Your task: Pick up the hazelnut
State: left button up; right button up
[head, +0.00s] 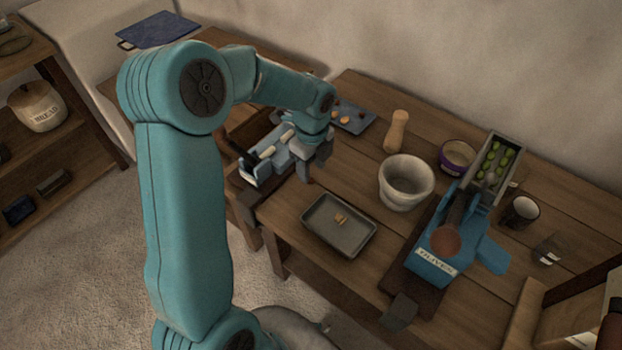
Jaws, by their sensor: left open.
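My left gripper (314,168) comes down from above at the left part of the wooden table, its fingers pointing down and apart. A tiny reddish-brown thing (311,181) shows just below its fingertips. It may be the hazelnut, but it is too small and partly covered to be sure. I cannot tell whether the fingers touch it. A grey tray (318,240) in front of the gripper holds small tan pieces (341,218). My right gripper is not in view.
A blue-grey holder with pale rolls (266,153) stands left of the gripper. Behind is a slate (358,124) with small bits. A white mortar (405,182), pestle (397,131), purple-rimmed bowl (458,157) and blue olives device (432,269) stand to the right.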

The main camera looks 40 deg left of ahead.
aim_at(312, 179)
pick_arm(q)
notch_tip(312, 179, down, 4)
jog(key=shift+r, duration=0.2)
grip_shut()
jog(key=shift+r, duration=0.1)
